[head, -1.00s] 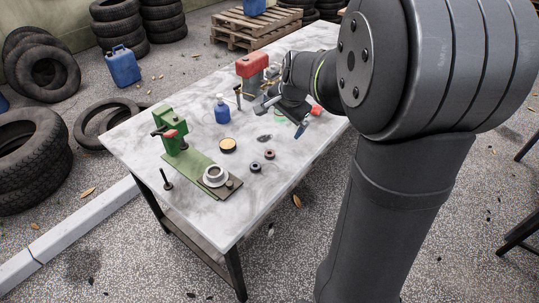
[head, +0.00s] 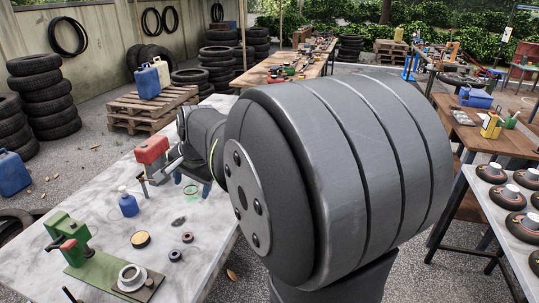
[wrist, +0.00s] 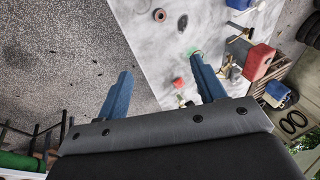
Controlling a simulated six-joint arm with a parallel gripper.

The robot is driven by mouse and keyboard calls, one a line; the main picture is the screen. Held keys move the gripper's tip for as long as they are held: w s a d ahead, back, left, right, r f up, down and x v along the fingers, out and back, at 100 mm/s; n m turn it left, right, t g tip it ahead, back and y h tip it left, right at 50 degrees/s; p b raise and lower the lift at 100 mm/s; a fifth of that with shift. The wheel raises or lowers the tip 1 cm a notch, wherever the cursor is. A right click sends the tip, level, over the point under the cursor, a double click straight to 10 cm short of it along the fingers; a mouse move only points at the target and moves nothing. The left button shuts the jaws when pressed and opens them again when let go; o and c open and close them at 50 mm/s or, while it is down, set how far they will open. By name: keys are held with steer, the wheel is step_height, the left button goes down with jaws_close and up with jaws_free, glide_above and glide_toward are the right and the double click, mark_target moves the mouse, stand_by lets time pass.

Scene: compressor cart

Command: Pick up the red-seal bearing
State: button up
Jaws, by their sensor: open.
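Two small dark ring bearings lie flat on the grey-white table. The farther one (head: 187,237) has a reddish tint and looks like the red-seal bearing. The nearer one (head: 175,255) looks darker; both are too small here to be sure of seal colour. In the wrist view a reddish-brown ring bearing (wrist: 160,15) shows at the top edge, beyond the fingertips. My gripper (head: 188,179) is open and empty over the table's far right part, well away from the bearings. Its blue fingers (wrist: 163,84) stand wide apart in the wrist view.
A red box-like part (head: 151,150) is beside my gripper. The table around the bearings is mostly clear.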

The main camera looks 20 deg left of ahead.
steer(key=n+g+h, duration=0.2)
steer(key=n+h, duration=0.2)
steer(key=n, duration=1.6)
glide_above(188, 236)
step_height(188, 236, down, 12)
step_height(188, 236, down, 12)
steer(key=shift+w+r, duration=0.15)
steer(key=shift+r, duration=0.1)
steer(key=shift+s+f, duration=0.2)
steer(key=shift+f, duration=2.5)
steer(key=c, duration=1.1)
steer(key=shift+r, duration=0.15)
step_height(188, 236, up, 4)
steer(key=shift+f, duration=0.1)
steer(key=w+d+r, duration=0.3)
steer(key=d+r, duration=0.4)
steer(key=d, duration=0.4)
steer(key=shift+w, duration=0.15)
